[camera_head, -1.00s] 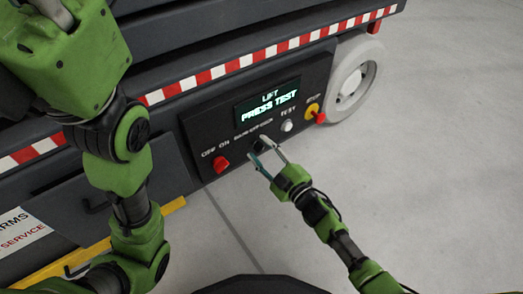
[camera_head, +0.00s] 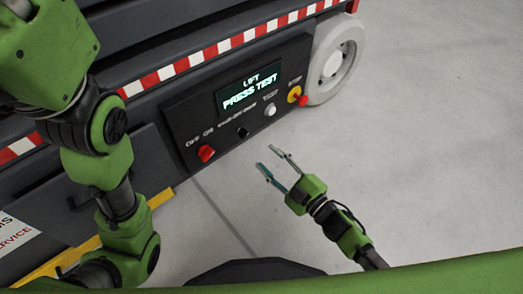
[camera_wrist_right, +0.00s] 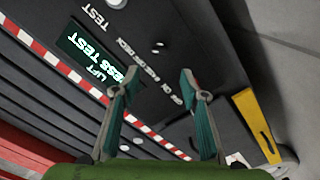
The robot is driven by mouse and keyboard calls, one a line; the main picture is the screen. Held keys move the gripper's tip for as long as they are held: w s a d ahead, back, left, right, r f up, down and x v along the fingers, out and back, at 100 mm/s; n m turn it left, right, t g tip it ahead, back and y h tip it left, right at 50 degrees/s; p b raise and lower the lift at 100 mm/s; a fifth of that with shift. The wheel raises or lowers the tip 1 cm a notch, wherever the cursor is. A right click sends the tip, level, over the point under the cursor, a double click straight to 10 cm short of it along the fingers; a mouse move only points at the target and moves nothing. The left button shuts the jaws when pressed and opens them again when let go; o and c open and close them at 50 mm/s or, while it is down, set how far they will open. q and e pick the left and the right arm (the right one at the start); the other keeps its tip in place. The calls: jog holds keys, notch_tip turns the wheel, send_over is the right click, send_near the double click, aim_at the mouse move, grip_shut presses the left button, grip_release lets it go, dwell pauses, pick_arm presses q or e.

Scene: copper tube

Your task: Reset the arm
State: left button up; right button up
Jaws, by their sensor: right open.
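My right gripper (camera_head: 267,157) is open and empty in the head view, in front of a dark control panel (camera_head: 176,122) and apart from it. In the right wrist view the two teal-padded fingers of this gripper (camera_wrist_right: 158,78) are spread, with nothing between them. The panel carries a red off/on switch (camera_head: 206,153), a black selector knob (camera_head: 242,132), a white test button (camera_head: 270,109) and a red stop control on a yellow base (camera_head: 295,95). Its screen (camera_head: 250,88) reads "LIFT PRESS TEST". My left arm stands at the left; its gripper is out of view.
The panel is on the side of a dark lift with a red-and-white striped band (camera_head: 180,65) and a pale wheel (camera_head: 333,62). A yellow edge (camera_head: 160,197) runs low on the lift. The grey floor (camera_head: 430,130) to the right is clear.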

jog(key=shift+s+d, duration=0.2)
jog(key=shift+s, duration=0.05)
dwell(0.3)
